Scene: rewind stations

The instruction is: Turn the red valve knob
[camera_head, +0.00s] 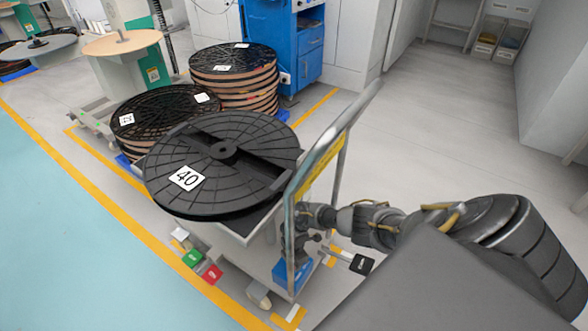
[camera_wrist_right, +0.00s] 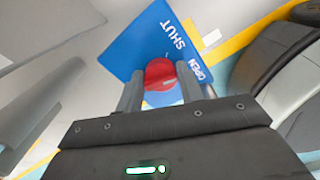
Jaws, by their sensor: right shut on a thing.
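The red valve knob (camera_wrist_right: 160,74) shows in the right wrist view, in front of a blue plate (camera_wrist_right: 150,38) lettered SHUT and OPEN. My right gripper (camera_wrist_right: 160,88) has one finger on each side of the knob and is shut on it. In the head view my right arm reaches in from the right to low beside the cart, and the gripper (camera_head: 305,245) is partly hidden behind the cart's handle post. A blue patch (camera_head: 293,272) shows just below it; the knob itself cannot be made out there. My left gripper is in neither view.
A cart with a grey upright handle (camera_head: 328,150) carries a large black reel (camera_head: 225,135) marked 40. More reels (camera_head: 233,75) are stacked behind it, near a blue cabinet (camera_head: 280,40). Floor at the upper right is clear.

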